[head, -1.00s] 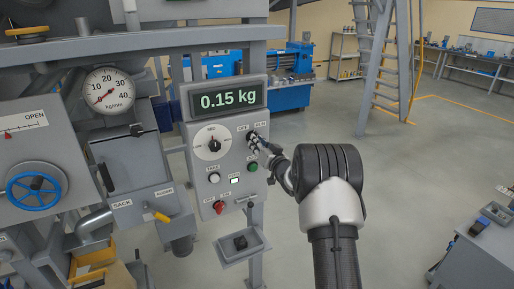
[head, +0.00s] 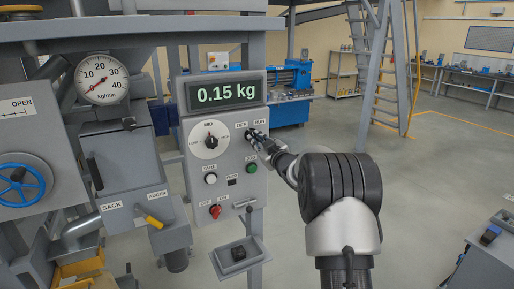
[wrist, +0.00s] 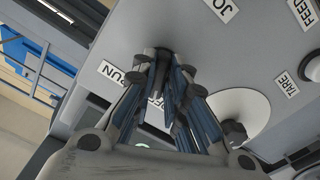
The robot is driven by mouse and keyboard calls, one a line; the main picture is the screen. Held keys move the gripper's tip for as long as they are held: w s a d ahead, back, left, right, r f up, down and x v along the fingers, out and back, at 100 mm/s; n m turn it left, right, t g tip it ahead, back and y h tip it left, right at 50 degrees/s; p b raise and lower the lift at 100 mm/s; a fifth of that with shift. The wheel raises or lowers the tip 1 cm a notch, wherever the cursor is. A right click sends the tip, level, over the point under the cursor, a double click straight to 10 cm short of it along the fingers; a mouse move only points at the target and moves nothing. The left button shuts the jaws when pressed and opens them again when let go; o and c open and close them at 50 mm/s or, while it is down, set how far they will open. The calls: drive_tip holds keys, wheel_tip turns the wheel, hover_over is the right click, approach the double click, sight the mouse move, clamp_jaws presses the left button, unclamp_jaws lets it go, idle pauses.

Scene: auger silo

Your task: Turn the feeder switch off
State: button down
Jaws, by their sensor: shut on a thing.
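The feeder switch with OFF and RUN labels (head: 250,123) is at the upper right of the grey control panel (head: 194,160). My gripper (head: 252,136) is at this switch, its fingers closed around the knob. In the wrist view my gripper (wrist: 172,75) is closed against the panel, with the RUN label (wrist: 112,72) beside the fingers and the OFF label partly covered. The small FEED lamp (head: 231,182) on the panel is dark.
The display (head: 224,94) reads 0.15 kg. Near my gripper are a LOW/MID dial (head: 210,141), a green button (head: 251,168), a white TARE button (head: 211,179) and a red switch (head: 215,212). A small tray (head: 254,268) juts out below.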

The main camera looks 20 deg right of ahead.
drive_tip(key=shift+n+b, duration=0.35)
drive_tip(key=shift+n, duration=0.25)
drive_tip(key=c, duration=1.6)
unclamp_jaws()
drive_tip(key=s, duration=1.2)
drive_tip(key=shift+d, duration=0.2)
